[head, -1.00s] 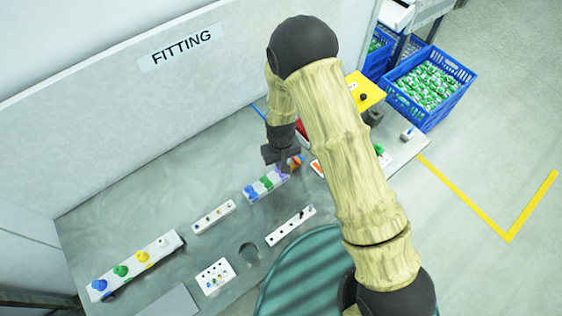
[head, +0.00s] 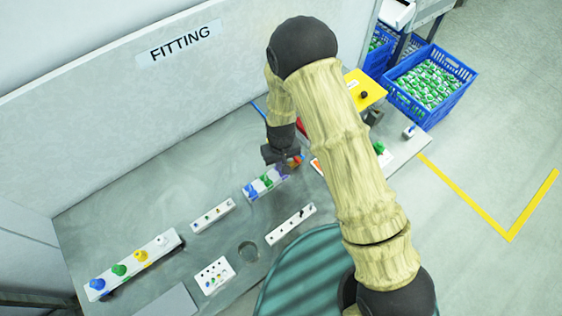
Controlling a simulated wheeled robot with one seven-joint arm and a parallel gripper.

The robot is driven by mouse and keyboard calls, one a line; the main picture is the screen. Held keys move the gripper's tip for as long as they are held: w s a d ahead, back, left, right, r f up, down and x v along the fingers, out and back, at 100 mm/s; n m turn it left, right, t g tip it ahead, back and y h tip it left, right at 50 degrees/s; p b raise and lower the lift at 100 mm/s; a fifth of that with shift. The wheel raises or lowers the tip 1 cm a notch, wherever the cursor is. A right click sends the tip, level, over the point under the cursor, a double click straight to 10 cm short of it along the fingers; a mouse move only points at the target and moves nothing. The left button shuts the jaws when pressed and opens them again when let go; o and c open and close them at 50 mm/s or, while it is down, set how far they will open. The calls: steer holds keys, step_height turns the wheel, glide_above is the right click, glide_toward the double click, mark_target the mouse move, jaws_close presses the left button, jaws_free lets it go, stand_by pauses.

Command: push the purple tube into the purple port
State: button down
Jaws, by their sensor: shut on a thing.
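My gripper (head: 284,164) points down at the right end of a white block (head: 258,191) and is shut on the purple tube (head: 283,171). Only a small purple patch shows just below the fingers; the rest is hidden or too small to make out. The block also carries a blue piece (head: 250,190) and a green piece (head: 266,181). I cannot make out the purple port, nor how far the tube is in it.
A white strip with blue, green and yellow knobs (head: 139,264) lies at the left. An orange piece (head: 296,161) is close right of my gripper. Blue crates (head: 432,112) stand beyond.

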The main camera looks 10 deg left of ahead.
steer(key=shift+f, duration=0.3)
steer(key=c, duration=1.5)
jaws_free()
steer(key=shift+r, duration=0.1)
step_height(320, 180, up, 17)
steer(key=b, duration=0.4)
steer(key=shift+r, duration=0.15)
